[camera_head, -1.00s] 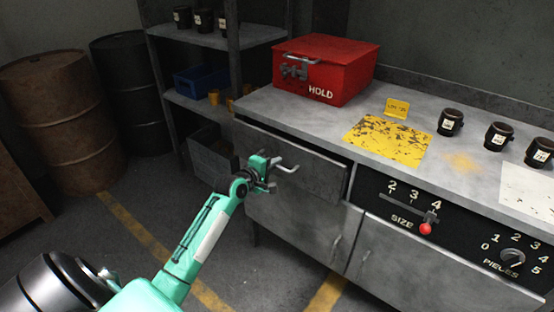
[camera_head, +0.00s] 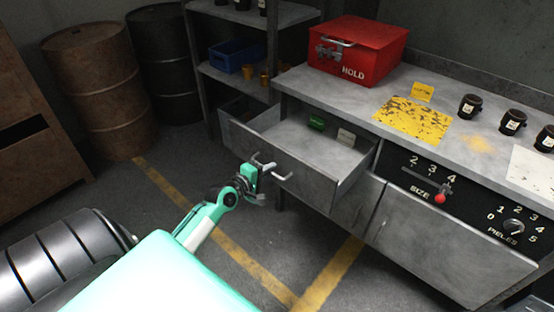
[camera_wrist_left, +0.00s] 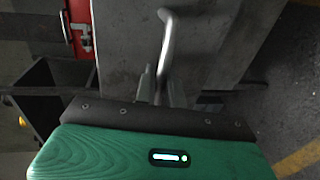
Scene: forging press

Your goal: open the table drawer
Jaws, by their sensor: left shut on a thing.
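The table drawer (camera_head: 290,176) is pulled well out from the grey metal table (camera_head: 440,226). Its inside shows, with a green item (camera_head: 316,122) and a pale item (camera_head: 346,137) lying at the back. My left gripper (camera_head: 257,168) is at the left part of the drawer front, shut on the bar handle (camera_head: 273,169). In the left wrist view the handle (camera_wrist_left: 168,42) runs down between the gripper's fingers (camera_wrist_left: 161,85), against the grey drawer front (camera_wrist_left: 205,40). My right gripper is not in view.
On the tabletop are a red HOLD box (camera_head: 358,50), a yellow mat (camera_head: 412,118) and several dark cups (camera_head: 470,106). Floor in front of the drawer is open.

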